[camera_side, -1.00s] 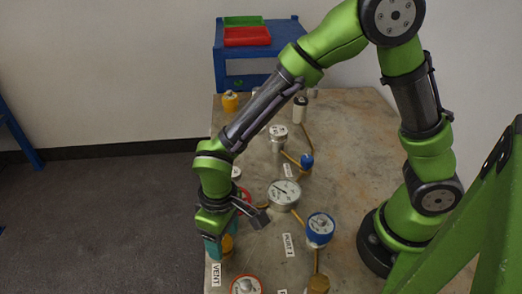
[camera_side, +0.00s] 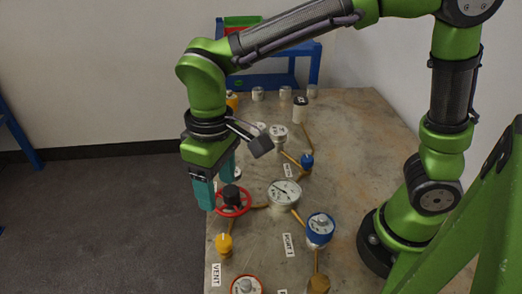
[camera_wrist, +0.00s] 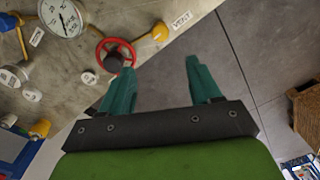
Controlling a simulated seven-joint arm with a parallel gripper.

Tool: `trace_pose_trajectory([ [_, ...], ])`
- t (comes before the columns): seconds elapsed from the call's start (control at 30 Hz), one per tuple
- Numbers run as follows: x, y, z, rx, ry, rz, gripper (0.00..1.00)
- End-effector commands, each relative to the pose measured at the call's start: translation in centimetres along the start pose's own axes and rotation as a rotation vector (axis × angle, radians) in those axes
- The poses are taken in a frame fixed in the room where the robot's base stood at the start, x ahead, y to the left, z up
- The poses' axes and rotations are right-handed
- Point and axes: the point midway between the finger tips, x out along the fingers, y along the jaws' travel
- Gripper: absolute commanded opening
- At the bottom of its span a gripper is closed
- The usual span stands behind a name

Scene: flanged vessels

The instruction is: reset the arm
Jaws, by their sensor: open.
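My gripper (camera_side: 215,182) is open and empty, with teal fingers pointing down in the side view. It is above and just left of the red handwheel (camera_side: 233,202) with its dark hub, near the table's left edge. In the wrist view the two fingers (camera_wrist: 160,85) are spread apart with nothing between them. There the red handwheel (camera_wrist: 116,51) shows just beyond the left fingertip, and grey floor lies beyond the right finger. I cannot tell the exact height of the fingers above the wheel.
The table (camera_side: 350,130) carries a pressure gauge (camera_side: 284,194), a blue-rimmed vessel (camera_side: 320,230), an orange-rimmed vessel (camera_side: 246,286), a yellow fitting (camera_side: 224,244) and several white caps at the back. A blue stand (camera_side: 300,62) is behind. Free air lies left of the table.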

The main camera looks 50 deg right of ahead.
Motion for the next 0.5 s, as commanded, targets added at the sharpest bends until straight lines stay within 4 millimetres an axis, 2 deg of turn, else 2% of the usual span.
trace_pose_trajectory([
  [0.2,-1.6,0.0,0.0,0.001,0.0,0.0,0.63],
  [0.5,-1.7,0.0,0.0,0.0,0.0,0.0,0.63],
])
